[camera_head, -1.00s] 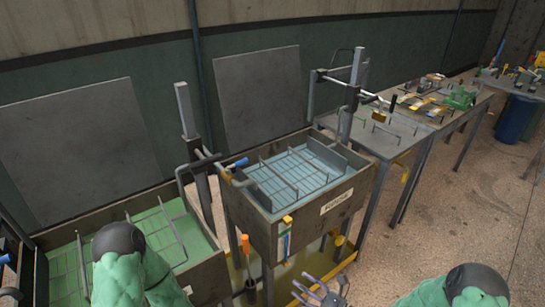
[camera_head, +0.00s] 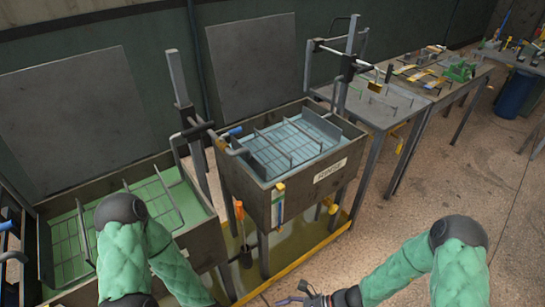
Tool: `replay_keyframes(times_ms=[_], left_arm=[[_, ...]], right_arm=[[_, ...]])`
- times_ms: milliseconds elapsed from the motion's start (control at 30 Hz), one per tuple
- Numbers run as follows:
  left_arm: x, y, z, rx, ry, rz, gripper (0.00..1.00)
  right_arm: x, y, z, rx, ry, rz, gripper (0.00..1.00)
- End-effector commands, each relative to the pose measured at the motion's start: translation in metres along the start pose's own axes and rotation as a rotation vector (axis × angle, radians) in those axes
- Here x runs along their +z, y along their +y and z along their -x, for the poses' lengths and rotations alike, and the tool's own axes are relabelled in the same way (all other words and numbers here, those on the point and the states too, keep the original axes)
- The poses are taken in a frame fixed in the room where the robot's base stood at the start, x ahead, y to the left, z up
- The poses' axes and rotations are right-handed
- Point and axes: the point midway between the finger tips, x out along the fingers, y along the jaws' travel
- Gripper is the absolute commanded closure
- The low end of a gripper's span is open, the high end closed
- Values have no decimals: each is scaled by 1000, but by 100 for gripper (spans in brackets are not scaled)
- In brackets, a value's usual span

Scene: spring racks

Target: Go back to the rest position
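My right arm, in a green padded sleeve, enters at the lower right of the head view and bends down and left. My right gripper (camera_head: 303,294) shows only in part at the bottom edge, over the floor in front of the rinse tank. It is too small and cut off to tell whether it is open or shut, and I see nothing held in it. My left arm, also green, is at the lower left in front of the green tank. Its forearm runs down out of the picture, and the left gripper is out of view.
The labelled rinse tank (camera_head: 310,187) with bluish liquid and a wire rack stands at the centre. A green-liquid tank (camera_head: 205,243) is at the left. A yellow-edged tray (camera_head: 300,262) lies beneath. Metal tables (camera_head: 383,115) with parts stand behind right. Floor at the right is clear.

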Motion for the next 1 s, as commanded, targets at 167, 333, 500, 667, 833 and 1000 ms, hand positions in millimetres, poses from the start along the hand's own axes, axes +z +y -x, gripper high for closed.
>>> replay_keyframes(times_ms=[167,333,500,667,833,1000], left_arm=[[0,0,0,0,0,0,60],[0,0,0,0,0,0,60],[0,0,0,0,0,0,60],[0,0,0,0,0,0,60],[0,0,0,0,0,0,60],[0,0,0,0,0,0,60]], right_arm=[[-47,62,0,292,235,245,40],[-93,78,15,473,442,564,40],[-118,59,22,536,590,908,40],[-119,36,17,520,654,1142,40],[-116,25,14,497,674,1241,40],[-116,24,14,495,675,1246,40]])
